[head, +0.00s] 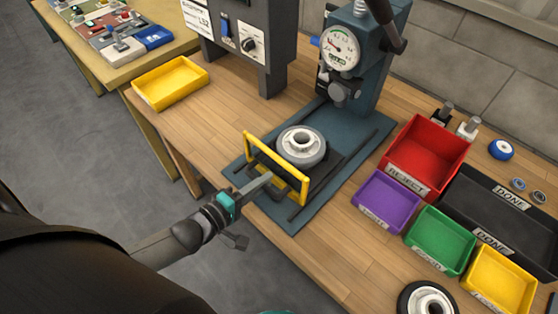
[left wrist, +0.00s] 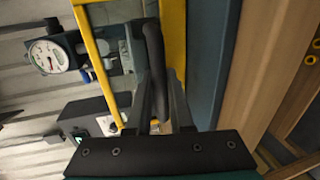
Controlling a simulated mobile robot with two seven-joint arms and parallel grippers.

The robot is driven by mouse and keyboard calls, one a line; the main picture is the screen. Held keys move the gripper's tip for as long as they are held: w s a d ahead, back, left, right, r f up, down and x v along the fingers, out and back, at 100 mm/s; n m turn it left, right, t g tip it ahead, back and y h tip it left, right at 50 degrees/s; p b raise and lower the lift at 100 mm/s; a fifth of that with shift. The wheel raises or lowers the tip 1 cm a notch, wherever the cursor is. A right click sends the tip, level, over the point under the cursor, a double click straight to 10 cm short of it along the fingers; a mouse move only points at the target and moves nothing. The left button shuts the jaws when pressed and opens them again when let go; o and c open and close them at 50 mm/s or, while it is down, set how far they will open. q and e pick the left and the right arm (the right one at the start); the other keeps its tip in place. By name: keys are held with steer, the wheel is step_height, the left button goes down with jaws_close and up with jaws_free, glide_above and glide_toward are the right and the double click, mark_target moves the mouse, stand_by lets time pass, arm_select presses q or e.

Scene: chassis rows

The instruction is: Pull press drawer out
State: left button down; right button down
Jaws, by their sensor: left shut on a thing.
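The press (head: 372,75) stands at the back of the wooden bench on a blue-grey base plate with dark rails. Its drawer has a yellow front frame (head: 302,188) and a dark handle bar, and lies over the front part of the plate. A grey round part with a pale hub (head: 301,145) sits behind the frame. My left gripper (head: 266,178) reaches the frame from the front left and is shut on the handle. In the left wrist view the fingers (left wrist: 160,100) close around the dark handle (left wrist: 154,60) beside the yellow frame (left wrist: 172,35). My right gripper does not show.
Right of the plate are a red reject bin (head: 427,158), purple (head: 386,202), green (head: 440,240) and yellow bins, and a black done tray (head: 500,215). A yellow tray (head: 170,82) is at left. Floor is open before the bench's front edge.

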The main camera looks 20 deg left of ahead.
arm_select(q)
steer(key=shift+f+p+v, duration=0.2)
steer(key=shift+v, duration=0.65)
steer(key=shift+f+p+v, duration=0.15)
steer(key=shift+p+v, duration=0.05)
steer(key=shift+v, duration=0.65)
steer(key=shift+s, duration=0.1)
steer(key=c, duration=0.8)
jaws_free()
steer(key=p+v, duration=0.1)
steer(key=v, duration=1.4)
steer(key=shift+s, duration=0.1)
